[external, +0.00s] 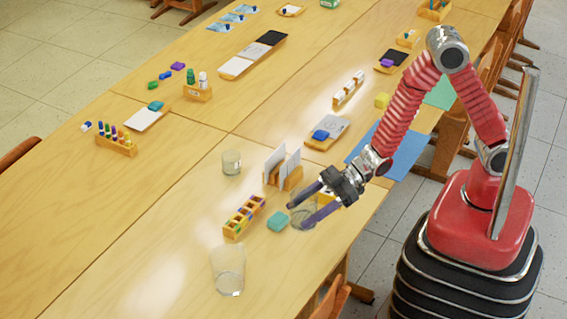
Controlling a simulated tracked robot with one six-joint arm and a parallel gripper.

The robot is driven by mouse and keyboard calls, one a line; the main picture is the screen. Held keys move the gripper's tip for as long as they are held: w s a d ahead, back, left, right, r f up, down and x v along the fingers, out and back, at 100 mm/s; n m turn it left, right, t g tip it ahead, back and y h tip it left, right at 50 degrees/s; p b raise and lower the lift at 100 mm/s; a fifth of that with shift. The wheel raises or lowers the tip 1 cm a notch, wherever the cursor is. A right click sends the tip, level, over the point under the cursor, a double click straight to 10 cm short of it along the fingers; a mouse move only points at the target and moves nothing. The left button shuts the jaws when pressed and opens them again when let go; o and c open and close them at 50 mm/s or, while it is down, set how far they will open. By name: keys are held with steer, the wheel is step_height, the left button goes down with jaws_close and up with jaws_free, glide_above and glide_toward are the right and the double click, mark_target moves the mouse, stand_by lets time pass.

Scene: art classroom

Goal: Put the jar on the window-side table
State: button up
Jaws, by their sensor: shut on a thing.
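My gripper (298,208) reaches in from the right, low over the near table (170,285). Its two dark fingers are shut on a clear glass jar (303,219), one finger on each side. The jar is upright and partly hidden by the fingers. I cannot tell whether its base touches the wood. Two other clear glass vessels stand apart on the table: a small one (231,162) behind and a taller one (228,270) in front. Which table is on the window side does not show, as no window is in view.
A teal block (278,221) sits just left of the jar. A wooden holder with small compartments (244,216) and a card rack (284,172) are close by. A blue sheet (404,150) lies behind my wrist. The left table area (75,215) has broad bare wood.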

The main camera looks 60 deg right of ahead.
mark_target(304, 197)
steer(key=shift+r, duration=2.15)
steer(key=shift+w+d, duration=0.15)
steer(key=shift+w, duration=0.15)
steer(key=w+d+m+t+h, duration=0.2)
steer(key=w+d, duration=0.7)
steer(key=w, duration=0.3)
steer(key=w+d+m+t+h, duration=0.25)
steer(key=w+d, duration=0.55)
steer(key=w, duration=0.5)
steer(key=w+d+m+t+h, duration=0.15)
steer(key=w+d, duration=0.35)
steer(key=d, duration=0.6)
steer(key=w+d+m+g+h, duration=0.15)
steer(key=w+d, duration=0.35)
steer(key=d, duration=0.6)
steer(key=w+d+m+t+h, duration=0.2)
steer(key=w+d, duration=0.2)
steer(key=d, duration=0.7)
steer(key=shift+w+a+f, duration=0.1)
steer(key=shift+f, duration=1.2)
steer(key=shift+w+a+f, duration=0.1)
steer(key=shift+f, duration=1.15)
steer(key=shift+f, duration=3.1)
